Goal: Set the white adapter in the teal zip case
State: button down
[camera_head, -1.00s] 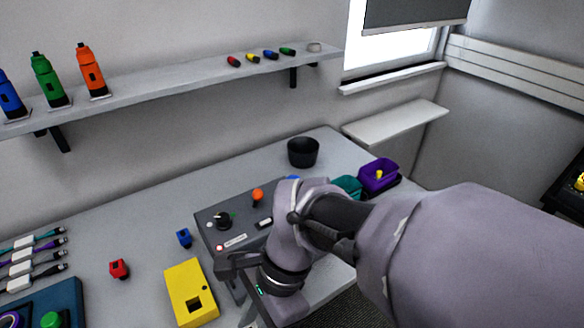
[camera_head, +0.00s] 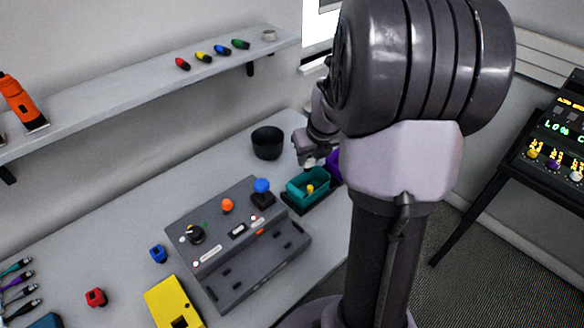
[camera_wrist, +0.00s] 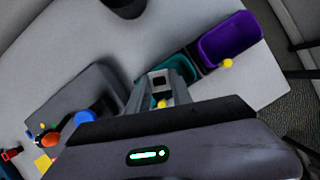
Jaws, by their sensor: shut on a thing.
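The teal zip case (camera_head: 308,198) stands open on the table, with a yellow knob-like piece showing at it. In the wrist view the teal case (camera_wrist: 184,64) lies behind and below my gripper, which hides part of it. My gripper (camera_head: 309,160) is just above the case's far edge, partly hidden by my arm. In the wrist view my gripper (camera_wrist: 160,86) is shut on a small pale block with a dark square face, which looks like the white adapter (camera_wrist: 159,75). The adapter appears above the case, not resting in it; the exact gap is unclear.
A purple case (camera_wrist: 232,40) stands beside the teal one. A black cup (camera_head: 268,143) stands farther back. A grey control box (camera_head: 245,250) with a blue-topped joystick (camera_head: 262,186) is nearby on the left. The table between cup and control box is clear.

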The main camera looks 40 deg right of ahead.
aim_at(309, 182)
notch_tip(309, 182, down, 10)
jog(key=b, duration=0.6)
jog(key=shift+d+f, duration=0.1)
jog(key=shift+f, duration=0.1)
jog(key=shift+r, duration=0.2)
jog(key=shift+f, duration=0.15)
jog(key=c, duration=1.5)
grip_release()
jog(key=shift+o, duration=0.3)
